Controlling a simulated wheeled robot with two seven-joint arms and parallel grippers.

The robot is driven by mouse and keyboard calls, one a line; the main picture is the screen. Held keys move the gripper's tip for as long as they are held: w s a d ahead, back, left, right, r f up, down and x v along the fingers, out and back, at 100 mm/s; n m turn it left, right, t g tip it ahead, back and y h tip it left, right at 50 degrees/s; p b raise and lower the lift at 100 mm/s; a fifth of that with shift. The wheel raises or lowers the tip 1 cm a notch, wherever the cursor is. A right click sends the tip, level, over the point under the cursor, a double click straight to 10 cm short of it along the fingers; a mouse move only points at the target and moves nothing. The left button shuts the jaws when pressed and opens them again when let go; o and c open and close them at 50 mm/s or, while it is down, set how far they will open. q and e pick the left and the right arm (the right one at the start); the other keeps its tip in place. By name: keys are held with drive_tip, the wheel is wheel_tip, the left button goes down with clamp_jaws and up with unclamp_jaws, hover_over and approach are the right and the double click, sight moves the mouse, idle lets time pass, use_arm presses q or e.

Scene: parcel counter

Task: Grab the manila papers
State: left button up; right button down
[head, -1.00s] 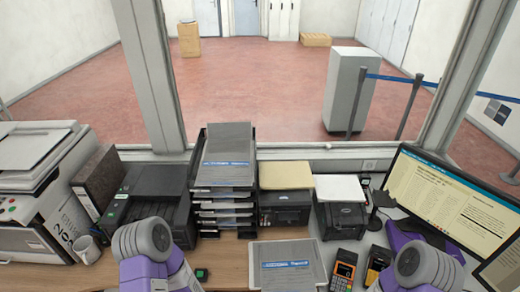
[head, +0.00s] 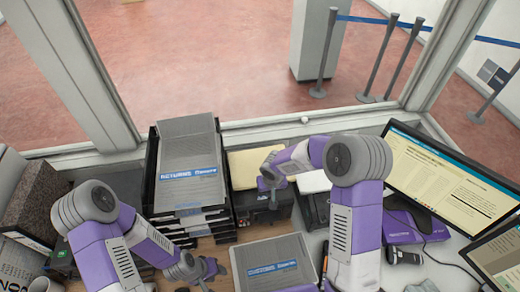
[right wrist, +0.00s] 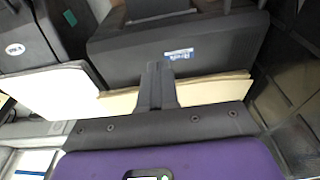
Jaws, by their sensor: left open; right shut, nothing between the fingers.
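The manila papers (head: 243,163) lie flat on top of a black printer (head: 247,203) behind the counter's middle in the head view. In the right wrist view the manila papers (right wrist: 215,91) show as a pale strip behind my fingers. My right gripper (head: 271,198) is shut and empty at the near right part of the papers. Its closed fingers (right wrist: 157,85) overlap the papers' edge and the printer's dark face; I cannot tell whether they touch. My arm hides part of the papers. My left gripper (head: 208,270) is open and low over the counter at the front left.
A black tray stack (head: 150,185) with a returns folder (head: 187,165) stands left of the papers. White paper (head: 312,182) on another printer lies to the right. A customs folder (head: 272,264) lies in front. A monitor (head: 450,190) stands at the right.

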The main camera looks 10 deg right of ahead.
sight(260, 167)
drive_tip(key=w, duration=0.2)
drive_tip(key=shift+w+d+f, duration=0.1)
drive_tip(key=shift+w+f, duration=0.1)
drive_tip(key=shift+w, duration=0.1)
drive_tip(key=shift+w+r, duration=0.1)
drive_tip(key=shift+w, duration=0.2)
drive_tip(key=shift+w+r+p, duration=0.2)
drive_tip(key=shift+w+p, duration=0.35)
drive_tip(key=shift+w, duration=0.15)
drive_tip(key=w+p, duration=0.1)
drive_tip(key=w, duration=0.7)
drive_tip(key=shift+f, duration=0.2)
drive_tip(key=shift+w+f+p, duration=0.15)
drive_tip(key=shift+f+p, duration=0.15)
drive_tip(key=shift+p, duration=0.25)
drive_tip(key=shift+f+b, duration=0.35)
drive_tip(key=shift+b, duration=0.05)
drive_tip(key=shift+f+b, duration=0.15)
drive_tip(key=shift+b, duration=0.2)
use_arm(q)
drive_tip(key=shift+w+r, duration=0.3)
drive_tip(key=shift+r, duration=0.6)
use_arm(e)
drive_tip(key=shift+s, duration=0.2)
